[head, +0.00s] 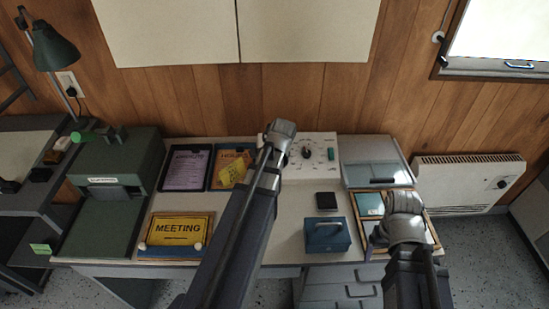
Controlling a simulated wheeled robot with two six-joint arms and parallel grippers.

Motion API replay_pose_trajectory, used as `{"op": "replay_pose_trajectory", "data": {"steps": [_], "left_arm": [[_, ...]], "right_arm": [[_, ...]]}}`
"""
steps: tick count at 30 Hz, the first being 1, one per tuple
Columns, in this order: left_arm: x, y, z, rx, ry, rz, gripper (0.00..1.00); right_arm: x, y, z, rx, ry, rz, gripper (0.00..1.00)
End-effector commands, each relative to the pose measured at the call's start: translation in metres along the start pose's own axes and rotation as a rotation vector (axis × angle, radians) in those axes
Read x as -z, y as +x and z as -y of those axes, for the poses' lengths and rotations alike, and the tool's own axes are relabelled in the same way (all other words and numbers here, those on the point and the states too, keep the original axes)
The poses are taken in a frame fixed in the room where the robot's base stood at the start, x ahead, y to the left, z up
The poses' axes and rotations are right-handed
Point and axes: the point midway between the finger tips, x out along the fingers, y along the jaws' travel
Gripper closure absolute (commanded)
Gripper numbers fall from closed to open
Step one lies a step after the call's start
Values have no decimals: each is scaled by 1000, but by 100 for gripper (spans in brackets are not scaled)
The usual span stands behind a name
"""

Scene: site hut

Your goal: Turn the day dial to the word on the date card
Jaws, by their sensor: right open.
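A white panel (315,175) stands at the back of the desk, with a dark round knob (306,152) and a teal switch (331,155). The knob looks like the day dial, but its words are too small to read. I cannot make out which item is the date card. My left arm reaches up the middle and its grey joint covers the panel's left part; I see no left fingers. My right gripper (380,236) is open at the desk's right side, over a wooden-framed tray (435,238), well apart from the knob. My right arm partly hides it.
A blue box (327,236) and a small black block (326,201) stand between my arms. A yellow MEETING sign (178,229), two clipboards (187,170) and a green machine (115,190) are on the left. A glass-lidded case (375,173) stands right of the panel.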

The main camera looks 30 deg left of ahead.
Motion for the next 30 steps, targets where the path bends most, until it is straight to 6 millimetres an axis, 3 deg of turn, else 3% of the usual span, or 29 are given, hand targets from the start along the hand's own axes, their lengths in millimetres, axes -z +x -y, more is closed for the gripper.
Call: {"op": "replay_pose_trajectory", "data": {"steps": [18, 19, 26, 30], "left_arm": [[0, 0, -1, 3, 37, 1, 100], [0, 0, -1, 3, 37, 1, 61], [0, 0, 0, 3, 36, 0, 35], [0, 0, 0, 3, 36, 0, 33]], "right_arm": [[0, 0, 0, 0, 0, 0, 20], [0, 0, 0, 0, 0, 0, 20], [0, 0, 0, 0, 0, 0, 20], [0, 0, 0, 0, 0, 0, 20]]}}
